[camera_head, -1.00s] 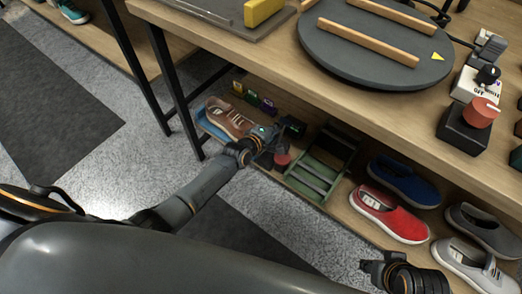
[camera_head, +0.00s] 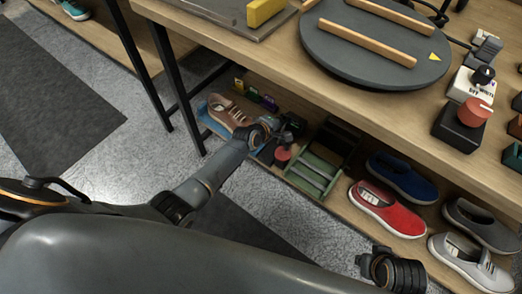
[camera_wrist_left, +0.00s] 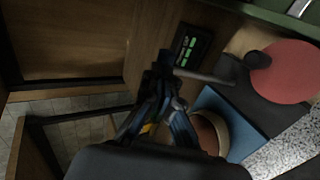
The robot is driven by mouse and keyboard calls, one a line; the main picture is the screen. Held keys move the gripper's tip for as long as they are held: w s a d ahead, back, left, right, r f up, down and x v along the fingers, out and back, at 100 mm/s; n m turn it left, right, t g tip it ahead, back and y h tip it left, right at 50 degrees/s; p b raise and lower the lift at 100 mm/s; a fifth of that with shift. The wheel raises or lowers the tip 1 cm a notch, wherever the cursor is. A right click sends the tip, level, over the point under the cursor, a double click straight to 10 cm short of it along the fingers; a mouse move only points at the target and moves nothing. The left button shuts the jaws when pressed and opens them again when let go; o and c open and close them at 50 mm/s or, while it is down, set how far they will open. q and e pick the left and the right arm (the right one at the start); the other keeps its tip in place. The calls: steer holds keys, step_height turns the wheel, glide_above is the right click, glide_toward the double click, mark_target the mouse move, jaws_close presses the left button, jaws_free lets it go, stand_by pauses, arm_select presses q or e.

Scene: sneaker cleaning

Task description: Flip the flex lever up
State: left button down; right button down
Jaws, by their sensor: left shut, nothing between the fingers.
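My left gripper (camera_head: 284,137) reaches into the shelf under the table, beside the brown shoe (camera_head: 226,110) on its blue support. In the left wrist view its fingers (camera_wrist_left: 168,68) are shut and empty. Their tips are near the left end of a thin grey rod (camera_wrist_left: 208,77), which looks like a lever; I cannot tell if they touch it. The rod runs toward a dark rounded part beside a red disc (camera_wrist_left: 289,71). The red disc also shows in the head view (camera_head: 283,154). No flex label is readable. My right gripper (camera_head: 366,262) is low at the right, its fingers unclear.
A dark panel with green marks (camera_wrist_left: 189,45) is close to the fingers. A green rack (camera_head: 315,173), a red shoe (camera_head: 388,208) and a blue shoe (camera_head: 402,177) fill the shelf to the right. The tabletop (camera_head: 290,65) overhangs the shelf; a black table leg (camera_head: 182,95) stands left.

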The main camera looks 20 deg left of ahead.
arm_select(q)
steer(key=shift+w+d+r, duration=0.1)
steer(key=shift+w+r, duration=0.1)
steer(key=shift+r, duration=0.25)
steer(key=f+v, duration=0.1)
steer(key=v, duration=1.1)
steer(key=shift+s, duration=0.2)
